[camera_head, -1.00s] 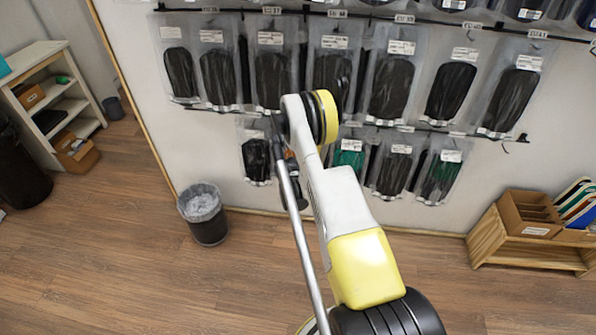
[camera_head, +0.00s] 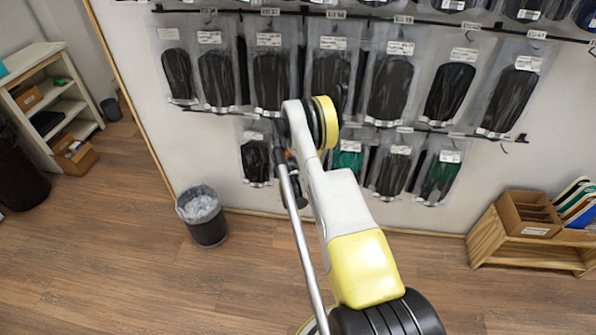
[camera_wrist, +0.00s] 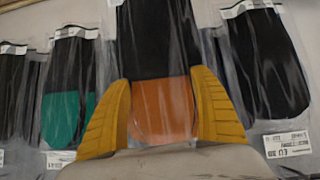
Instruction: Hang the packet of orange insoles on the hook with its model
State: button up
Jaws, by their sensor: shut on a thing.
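In the wrist view the yellow fingers of my gripper (camera_wrist: 162,84) stand on either side of a clear packet. The packet of orange insoles (camera_wrist: 160,108) shows a black upper part and an orange lower part between the fingers. My gripper is shut on this packet. The packet's top edge and label are cut off or unclear. In the head view my arm covers most of the gripper and the held packet, in front of the lower row of the wall display. The hook for this model cannot be made out.
Packets with black insoles (camera_head: 389,88) hang in the upper row on a black rail (camera_head: 455,26). Packets with teal parts (camera_wrist: 62,118) hang left of the gripper, and a black packet (camera_wrist: 266,62) at right. A bin (camera_head: 206,222) and a wooden rack (camera_head: 530,252) stand below.

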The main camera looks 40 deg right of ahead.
jog(key=shift+f, duration=0.1)
dwell(0.3)
jog(key=o, duration=1.4)
jog(key=s+a+r+n+y, duration=0.1)
jog(key=s+a+r, duration=0.1)
jog(key=a+r, duration=0.7)
jog(key=s+a+r+n+t+y, duration=0.15)
jog(key=a+r, duration=0.45)
jog(key=r, duration=0.8)
jog(key=s+a+r+n+y, duration=0.1)
jog(key=s+a+r+n, duration=0.15)
jog(key=a+r, duration=0.65)
jog(key=s+a+r+n+y, duration=0.1)
jog(key=s+a+r, duration=0.2)
jog(key=s+a, duration=0.2)
jog(key=s+a+r+n+y, duration=0.1)
jog(key=s+a+r, duration=0.2)
jog(key=s, duration=0.7)
jog(key=s+a+r+n+y, duration=0.1)
jog(key=s+a+r+n, duration=0.1)
jog(key=s+a, duration=0.5)
jog(key=shift+v, duration=1.1)
